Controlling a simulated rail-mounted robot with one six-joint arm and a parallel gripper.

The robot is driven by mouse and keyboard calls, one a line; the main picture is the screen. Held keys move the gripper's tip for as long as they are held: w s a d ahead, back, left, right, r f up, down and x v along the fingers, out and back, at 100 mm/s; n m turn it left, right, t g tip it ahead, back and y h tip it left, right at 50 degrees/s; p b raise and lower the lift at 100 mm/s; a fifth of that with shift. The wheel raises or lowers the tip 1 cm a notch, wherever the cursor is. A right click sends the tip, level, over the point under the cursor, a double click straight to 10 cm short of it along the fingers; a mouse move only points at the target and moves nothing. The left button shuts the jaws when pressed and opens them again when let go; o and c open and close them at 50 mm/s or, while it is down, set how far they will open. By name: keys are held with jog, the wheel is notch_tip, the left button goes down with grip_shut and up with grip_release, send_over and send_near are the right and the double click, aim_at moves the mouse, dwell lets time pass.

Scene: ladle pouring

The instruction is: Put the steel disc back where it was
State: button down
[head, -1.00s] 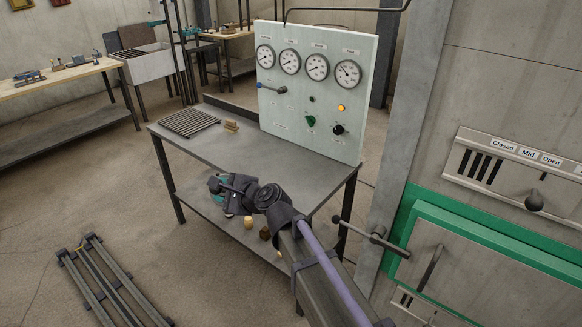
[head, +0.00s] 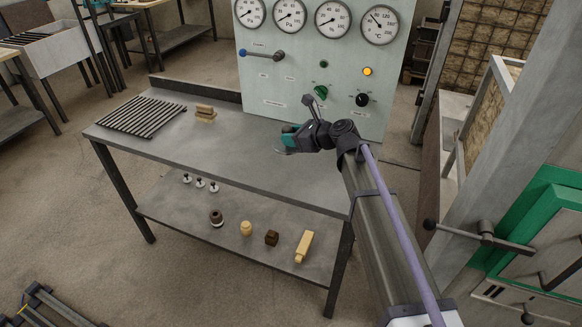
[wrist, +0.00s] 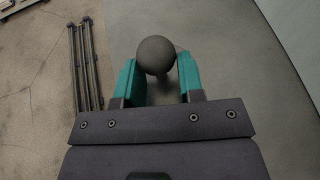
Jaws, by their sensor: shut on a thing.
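My gripper (head: 291,139) has teal fingers and hangs over the right part of the bench top (head: 240,155), in front of the gauge panel. In the wrist view the fingers (wrist: 157,72) are shut on a dark grey round thing, which looks like the steel disc (wrist: 156,52). I cannot tell the gap between the disc and the bench top. No mark of the disc's former place stands out.
A slatted grate (head: 142,116) and a small wooden block (head: 205,114) are on the bench top. The gauge panel (head: 270,80) stands behind. The lower shelf (head: 175,205) holds several small pieces, including a pale wooden block (head: 304,246).

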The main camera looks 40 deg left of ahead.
jog(key=shift+d+f, duration=0.1)
notch_tip(320, 180, down, 10)
jog(key=b, duration=1)
jog(key=shift+d+f, duration=0.1)
jog(key=shift+r, duration=0.35)
jog(key=shift+f, duration=0.25)
jog(key=c, duration=0.7)
grip_release()
jog(key=shift+c, duration=0.2)
jog(key=shift+r, duration=0.1)
